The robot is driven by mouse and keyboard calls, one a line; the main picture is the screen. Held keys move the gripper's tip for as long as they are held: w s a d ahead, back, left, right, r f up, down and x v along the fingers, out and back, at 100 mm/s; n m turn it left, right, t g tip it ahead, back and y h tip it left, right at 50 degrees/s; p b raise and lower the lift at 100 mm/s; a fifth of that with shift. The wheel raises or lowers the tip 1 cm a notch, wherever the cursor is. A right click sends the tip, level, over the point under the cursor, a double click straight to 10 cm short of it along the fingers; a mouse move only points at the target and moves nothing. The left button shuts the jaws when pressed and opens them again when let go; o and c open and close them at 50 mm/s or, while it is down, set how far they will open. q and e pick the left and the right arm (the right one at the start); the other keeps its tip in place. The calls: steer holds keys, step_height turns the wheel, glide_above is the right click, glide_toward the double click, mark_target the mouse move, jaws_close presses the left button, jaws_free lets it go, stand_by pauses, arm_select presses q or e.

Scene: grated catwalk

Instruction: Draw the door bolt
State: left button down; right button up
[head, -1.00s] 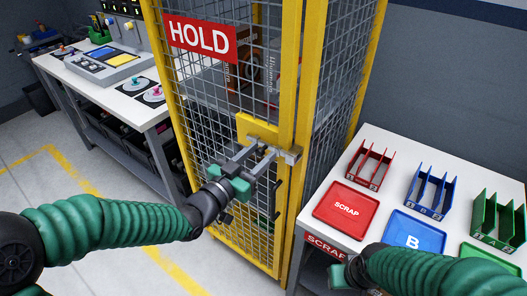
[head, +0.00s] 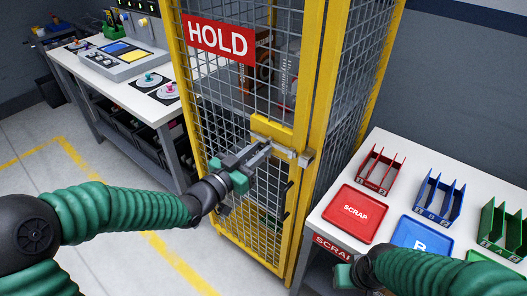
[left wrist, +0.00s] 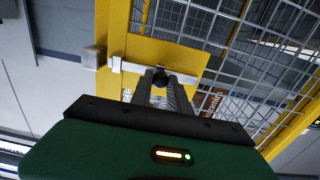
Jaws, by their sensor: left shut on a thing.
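The door bolt (head: 284,150) is a silver bar on a yellow plate (head: 272,128) of the mesh cage door. My left gripper (head: 266,147) is at the bolt, its fingers shut around the bolt's dark knob (left wrist: 160,78). In the left wrist view the silver bar (left wrist: 188,76) runs across the plate behind the fingers. Its end is close to the silver keeper block (left wrist: 93,57) on the yellow post; the keeper also shows in the head view (head: 305,158). My right gripper (head: 345,276) is low, beside the right table; its fingers are hidden.
A red HOLD sign (head: 220,39) hangs on the cage door. The right table (head: 339,230) carries a red SCRAP tray (head: 358,212), a blue tray (head: 420,236) and coloured racks. A workbench (head: 118,85) with a control panel stands at the left. The floor before the cage is clear.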

arm_select(q)
steer(key=shift+w+a+r, duration=0.1)
steer(key=shift+w+r, duration=0.05)
steer(key=shift+r, duration=0.1)
steer(key=c, duration=1.6)
jaws_free()
steer(key=o, duration=0.3)
steer(key=shift+w+f, duration=0.25)
steer(key=shift+s, duration=0.1)
steer(key=shift+s+a, duration=0.1)
steer(key=b+v, duration=0.2)
steer(key=v, duration=1.4)
steer(key=shift+s+b, duration=0.3)
steer(key=shift+b, duration=0.05)
steer(key=shift+a+f, duration=0.1)
steer(key=shift+a, duration=0.1)
